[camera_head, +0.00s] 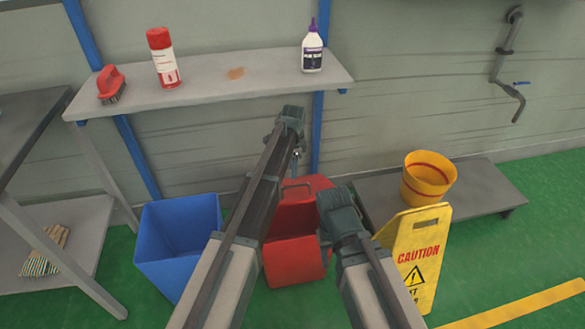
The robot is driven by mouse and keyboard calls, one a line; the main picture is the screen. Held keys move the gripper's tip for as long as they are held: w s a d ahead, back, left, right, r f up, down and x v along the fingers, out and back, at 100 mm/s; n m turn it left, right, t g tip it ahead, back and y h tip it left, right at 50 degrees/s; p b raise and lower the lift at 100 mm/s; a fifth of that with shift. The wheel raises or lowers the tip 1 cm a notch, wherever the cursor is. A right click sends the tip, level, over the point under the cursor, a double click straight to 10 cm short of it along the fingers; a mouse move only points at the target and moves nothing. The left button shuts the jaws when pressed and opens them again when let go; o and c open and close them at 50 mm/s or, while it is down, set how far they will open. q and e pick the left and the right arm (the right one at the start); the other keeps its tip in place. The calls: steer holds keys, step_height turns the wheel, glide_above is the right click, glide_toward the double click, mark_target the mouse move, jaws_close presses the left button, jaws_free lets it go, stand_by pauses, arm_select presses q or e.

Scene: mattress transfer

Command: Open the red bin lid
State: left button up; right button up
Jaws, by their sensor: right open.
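The red bin (296,262) stands on the green floor at the middle of the head view, partly hidden by my arms. Its red lid (318,183) is at the top, with a dark handle on it; I cannot tell how far it is raised. My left gripper (296,155) is above and behind the lid handle, pointing down near the wall. Its fingers are small and mostly hidden, and contact with the handle is unclear. My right gripper (326,240) is open at the bin's right side, with its fingers largely hidden.
A blue bin (178,238) stands left of the red one. A yellow caution sign (418,252) stands close on the right, before a low grey platform (485,188) with a yellow bucket (427,180). A shelf (210,96) holding a brush, red can and white bottle is behind.

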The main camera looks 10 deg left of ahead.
arm_select(q)
step_height(320, 180, up, 11)
steer(key=p, duration=1)
steer(key=shift+s+r, duration=0.15)
steer(key=shift+s, duration=0.2)
steer(key=shift+d, duration=0.1)
steer(key=s+r+n+p, duration=0.2)
steer(key=s+n, duration=0.1)
steer(key=s, duration=0.7)
steer(key=s+d+r+n+p, duration=0.1)
steer(key=s+r+n+p, duration=0.2)
steer(key=s, duration=0.8)
steer(key=s+d+r+n+g+y+p, duration=0.1)
steer(key=s+r+n+p, duration=0.2)
steer(key=s, duration=0.8)
steer(key=shift+s+d+n, duration=0.15)
steer(key=shift+s+n, duration=0.1)
steer(key=shift+n, duration=0.55)
